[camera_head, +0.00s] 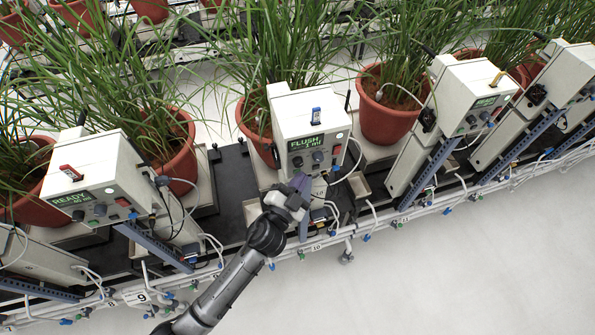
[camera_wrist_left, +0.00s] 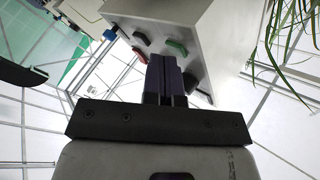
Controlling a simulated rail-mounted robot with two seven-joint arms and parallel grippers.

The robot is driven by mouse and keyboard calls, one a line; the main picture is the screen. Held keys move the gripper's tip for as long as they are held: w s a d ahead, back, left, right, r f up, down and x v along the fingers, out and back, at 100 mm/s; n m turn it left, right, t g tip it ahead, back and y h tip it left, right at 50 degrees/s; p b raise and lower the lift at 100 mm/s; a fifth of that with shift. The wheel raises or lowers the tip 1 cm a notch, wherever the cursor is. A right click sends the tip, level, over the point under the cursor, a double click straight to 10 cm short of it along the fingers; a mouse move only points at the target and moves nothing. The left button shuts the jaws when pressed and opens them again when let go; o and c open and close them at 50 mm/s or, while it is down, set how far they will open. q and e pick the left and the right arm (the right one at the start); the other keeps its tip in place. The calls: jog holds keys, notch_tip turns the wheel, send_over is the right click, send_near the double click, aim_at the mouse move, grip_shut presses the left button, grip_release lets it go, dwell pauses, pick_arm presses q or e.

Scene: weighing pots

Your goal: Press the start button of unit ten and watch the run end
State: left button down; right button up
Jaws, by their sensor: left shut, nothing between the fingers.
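Unit ten's white control box (camera_head: 310,115) stands in the middle of the head view, above the rail label "10" (camera_head: 317,247). Its green display (camera_head: 306,142) reads "FLUSH" with a smaller line ending in "ml". Dark knobs (camera_head: 318,156) sit below the display. My left gripper (camera_head: 300,184) is shut and empty, its purple fingers up at the lower front of the box. In the left wrist view, the closed fingers (camera_wrist_left: 166,70) point at the panel, near a red button (camera_wrist_left: 140,55) and a green part (camera_wrist_left: 177,47). Contact cannot be told. My right gripper is out of view.
A neighbouring box (camera_head: 100,170) at left shows "READY"; another box (camera_head: 475,90) stands at right. Potted grasses in terracotta pots (camera_head: 388,115) stand behind. Hoses and a white rail (camera_head: 385,225) run along the front. The pale floor (camera_head: 470,280) is clear.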

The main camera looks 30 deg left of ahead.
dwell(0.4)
pick_arm(q)
jog(key=shift+s+d, duration=0.5)
jog(key=shift+s, duration=0.05)
jog(key=s+d, duration=0.1)
jog(key=s, duration=0.1)
jog(key=s+d, duration=0.1)
jog(key=d, duration=0.1)
jog(key=shift+s+d+b, duration=0.2)
jog(key=shift+s+b, duration=0.15)
dwell(1.0)
